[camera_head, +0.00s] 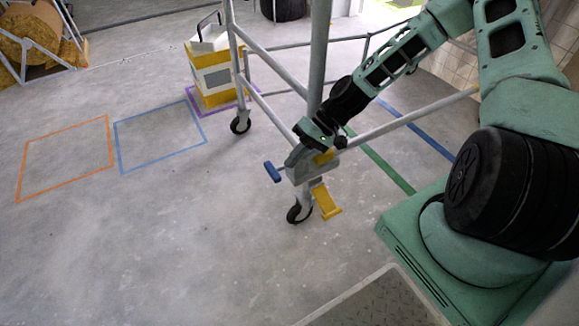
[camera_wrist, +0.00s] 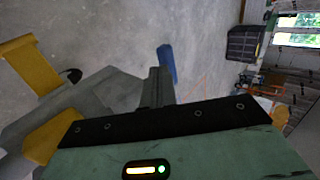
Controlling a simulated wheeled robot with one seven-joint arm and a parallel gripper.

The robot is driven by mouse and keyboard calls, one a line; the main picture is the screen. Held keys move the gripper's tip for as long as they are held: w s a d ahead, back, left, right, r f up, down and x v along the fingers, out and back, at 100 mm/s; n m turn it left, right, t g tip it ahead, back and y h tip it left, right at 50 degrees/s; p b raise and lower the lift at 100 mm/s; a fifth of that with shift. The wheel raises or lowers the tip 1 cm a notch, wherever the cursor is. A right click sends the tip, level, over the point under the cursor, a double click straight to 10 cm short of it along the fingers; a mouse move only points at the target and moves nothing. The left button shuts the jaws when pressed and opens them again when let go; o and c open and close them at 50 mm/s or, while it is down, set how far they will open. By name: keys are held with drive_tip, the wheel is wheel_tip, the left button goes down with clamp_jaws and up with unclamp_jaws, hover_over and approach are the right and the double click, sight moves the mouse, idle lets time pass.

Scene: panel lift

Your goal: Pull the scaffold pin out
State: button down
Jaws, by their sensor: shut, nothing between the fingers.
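The scaffold pin's blue handle (camera_head: 271,171) sticks out left of the grey bracket (camera_head: 312,168) above the front caster. A short thin rod joins handle and bracket; the rest of the pin is hidden. My gripper (camera_head: 297,156) is at the bracket's upper left, close to the handle. In the wrist view the dark fingers (camera_wrist: 158,86) are shut with nothing between them, and the blue handle (camera_wrist: 167,63) shows just beyond them. I cannot tell whether the fingers touch the bracket or the handle.
A yellow pedal (camera_head: 327,202) hangs below the bracket beside the black caster wheel (camera_head: 299,213). Grey scaffold tubes (camera_head: 400,122) run around my arm. A yellow and white box (camera_head: 212,75) stands behind. The floor to the left, with orange and blue outlines, is clear.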

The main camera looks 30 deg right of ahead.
sight(271, 171)
drive_tip(key=shift+x, duration=1.05)
drive_tip(key=a+p, duration=0.1)
drive_tip(key=a, duration=0.1)
drive_tip(key=a+p, duration=0.1)
drive_tip(key=a, duration=0.2)
drive_tip(key=shift+a+r, duration=0.2)
drive_tip(key=shift+a+f, duration=0.15)
drive_tip(key=shift+a, duration=0.2)
